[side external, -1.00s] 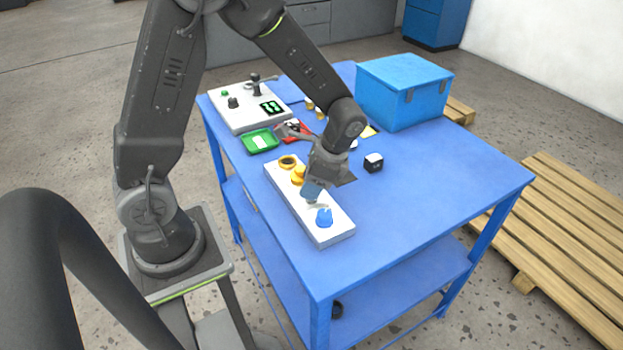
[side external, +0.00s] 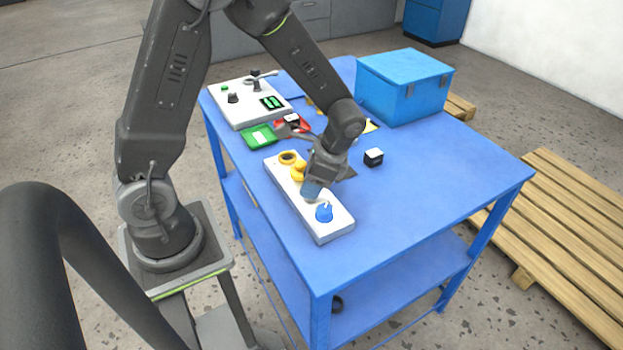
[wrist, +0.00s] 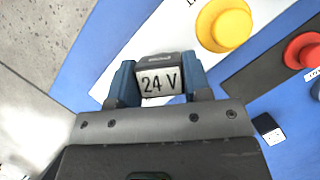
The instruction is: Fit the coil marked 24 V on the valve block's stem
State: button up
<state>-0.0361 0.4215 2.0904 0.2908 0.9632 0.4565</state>
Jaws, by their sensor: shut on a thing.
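The coil marked 24 V (wrist: 158,83) is a small block with a pale face and black lettering in the wrist view. It sits between the two blue fingertips of my gripper (wrist: 158,92), which is shut on it. In the side view my gripper (side external: 311,190) is over the long white block (side external: 333,232), between its yellow parts and its blue knob (side external: 324,212). The coil cannot be made out there. I cannot see the stem, nor tell whether the coil touches the block.
A black cube with a white top (side external: 373,157) stands right of my gripper. A blue box (side external: 400,90) fills the back right corner. The front right tabletop is clear.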

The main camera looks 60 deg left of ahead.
jog(key=shift+f, duration=0.3)
dwell(0.5)
jog(key=o, duration=1.4)
jog(key=shift+o, duration=0.2)
jog(key=shift+r, duration=0.1)
jog(key=shift+r, duration=3.6)
